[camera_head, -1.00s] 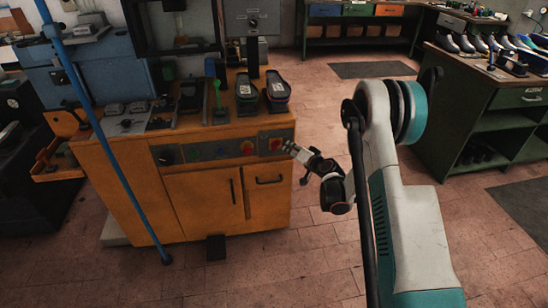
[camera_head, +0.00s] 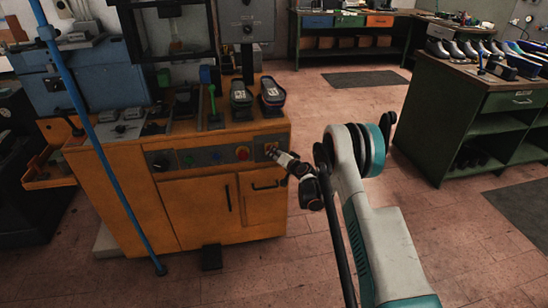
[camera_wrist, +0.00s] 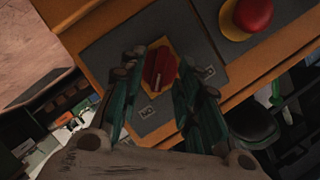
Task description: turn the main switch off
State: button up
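The main switch is a red knob (camera_wrist: 158,68) on a yellow plate, set in a grey panel, in the wrist view. A pale mark shows on the knob, and two small labels sit on the panel beside it. My gripper (camera_wrist: 161,62) is open, with one finger on each side of the knob; whether they touch it I cannot tell. In the head view my gripper (camera_head: 277,156) is at the right end of the orange machine's control panel (camera_head: 210,157) and partly hides the switch (camera_head: 270,147).
A red mushroom button (camera_wrist: 252,14) on a yellow base sits close beside the switch; it also shows in the head view (camera_head: 242,153). Cabinet doors with black handles lie below. Shoe parts (camera_head: 272,94) stand on the machine's top. A blue pole (camera_head: 98,140) stands at left.

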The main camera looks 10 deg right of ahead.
jog(key=shift+x, duration=1.15)
grip_shut()
jog(key=n+h, duration=0.2)
jog(key=n, duration=0.2)
jog(key=n+h, duration=0.3)
jog(key=n, duration=0.1)
jog(key=n+h, duration=0.3)
jog(key=n, duration=0.1)
jog(key=shift+a, duration=0.35)
jog(key=shift+n, duration=0.3)
